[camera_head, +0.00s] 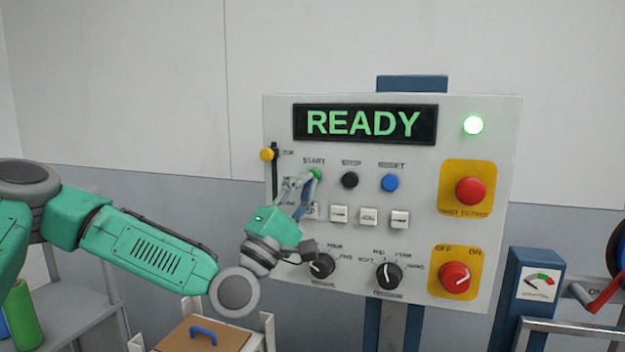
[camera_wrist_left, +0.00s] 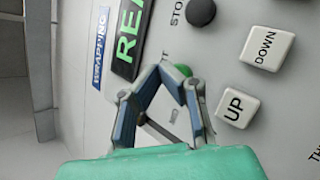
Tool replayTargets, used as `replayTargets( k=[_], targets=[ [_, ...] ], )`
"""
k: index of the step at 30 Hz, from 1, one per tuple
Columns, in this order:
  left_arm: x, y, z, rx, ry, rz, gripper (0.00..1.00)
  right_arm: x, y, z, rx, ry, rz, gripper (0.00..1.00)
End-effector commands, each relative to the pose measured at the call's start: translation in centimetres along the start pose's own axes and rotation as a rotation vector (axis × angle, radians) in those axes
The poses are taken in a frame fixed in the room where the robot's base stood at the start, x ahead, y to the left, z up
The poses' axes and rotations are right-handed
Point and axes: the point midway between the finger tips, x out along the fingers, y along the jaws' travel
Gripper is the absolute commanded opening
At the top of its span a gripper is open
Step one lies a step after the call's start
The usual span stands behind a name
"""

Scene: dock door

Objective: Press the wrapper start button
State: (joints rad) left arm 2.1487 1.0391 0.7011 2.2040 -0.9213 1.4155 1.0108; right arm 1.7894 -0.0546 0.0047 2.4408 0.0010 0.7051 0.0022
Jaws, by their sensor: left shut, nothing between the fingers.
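The wrapper panel (camera_head: 400,148) is a pale board with a lit green READY display (camera_head: 363,124). The green start button (camera_head: 316,174) is under the START label, left of the black stop button (camera_head: 350,180) and the blue reset button (camera_head: 390,183). My left gripper (camera_head: 308,179) is shut and empty, its fingertips at the start button. In the left wrist view, the fingertips (camera_wrist_left: 168,72) partly cover the green button (camera_wrist_left: 184,70). I cannot tell whether they touch it. My right gripper is not in view.
White keys (camera_head: 368,216) and black knobs (camera_head: 388,276) sit below the start button. A yellow-knobbed slider (camera_head: 267,154) is close left of my gripper.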

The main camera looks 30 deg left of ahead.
Motion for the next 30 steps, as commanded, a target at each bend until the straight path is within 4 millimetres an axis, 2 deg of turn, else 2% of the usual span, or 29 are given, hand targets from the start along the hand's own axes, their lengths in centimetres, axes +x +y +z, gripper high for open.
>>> replayTargets(
  k=[30],
  targets=[
    [0.78,-0.37,-0.34,0.001,0.0,0.0,0.0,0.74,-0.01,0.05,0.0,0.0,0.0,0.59]
  ],
)
